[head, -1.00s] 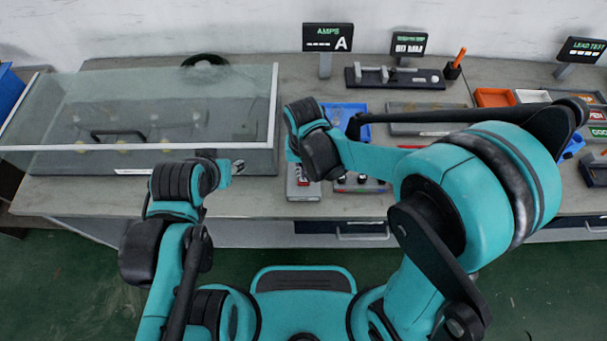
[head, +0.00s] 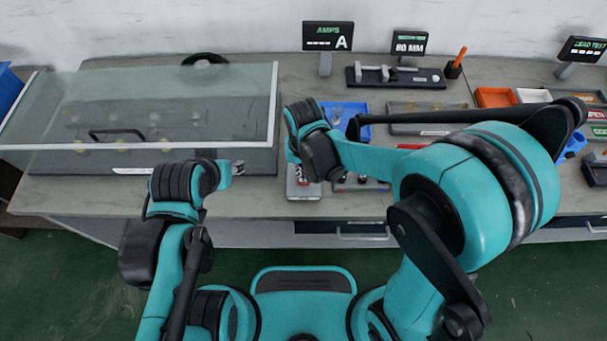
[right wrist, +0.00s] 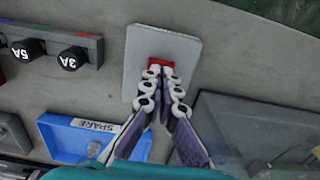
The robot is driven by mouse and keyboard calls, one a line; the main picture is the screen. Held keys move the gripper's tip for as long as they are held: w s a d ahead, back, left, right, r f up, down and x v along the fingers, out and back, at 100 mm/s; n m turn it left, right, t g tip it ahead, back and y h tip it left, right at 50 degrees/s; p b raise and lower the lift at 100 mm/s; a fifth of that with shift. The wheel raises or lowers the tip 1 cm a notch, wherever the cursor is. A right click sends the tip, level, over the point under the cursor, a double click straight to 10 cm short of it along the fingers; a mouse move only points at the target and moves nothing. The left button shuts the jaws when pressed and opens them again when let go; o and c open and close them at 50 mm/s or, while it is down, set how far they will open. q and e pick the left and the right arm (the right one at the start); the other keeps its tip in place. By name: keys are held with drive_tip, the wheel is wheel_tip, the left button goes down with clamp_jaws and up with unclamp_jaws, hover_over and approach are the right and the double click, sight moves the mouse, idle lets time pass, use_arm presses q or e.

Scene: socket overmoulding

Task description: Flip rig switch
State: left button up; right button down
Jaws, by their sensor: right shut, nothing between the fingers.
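The rig switch is a red rocker (right wrist: 161,63) on a light grey plate (right wrist: 185,48) in the right wrist view. In the head view its grey box (head: 304,190) stands near the bench's front edge, partly covered by my right arm. My right gripper (right wrist: 160,82) is shut and empty, its fingertips at the near edge of the red rocker and partly covering it. I cannot tell whether they touch it. My left gripper (head: 236,168) is near the glass case's front right corner; its fingers are too small to judge.
A glass-lidded case (head: 150,105) fills the bench's left side; its edge also shows in the right wrist view (right wrist: 205,110). A blue tray labelled SPARE (right wrist: 75,140) and a strip with knobs marked 5A and 3A (right wrist: 93,45) lie beside the switch. An AMPS display (head: 328,37) stands behind.

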drive_tip(key=shift+f+b, duration=0.55)
drive_tip(key=shift+f, duration=0.1)
drive_tip(key=shift+r+p, duration=2.85)
drive_tip(key=shift+r, duration=0.75)
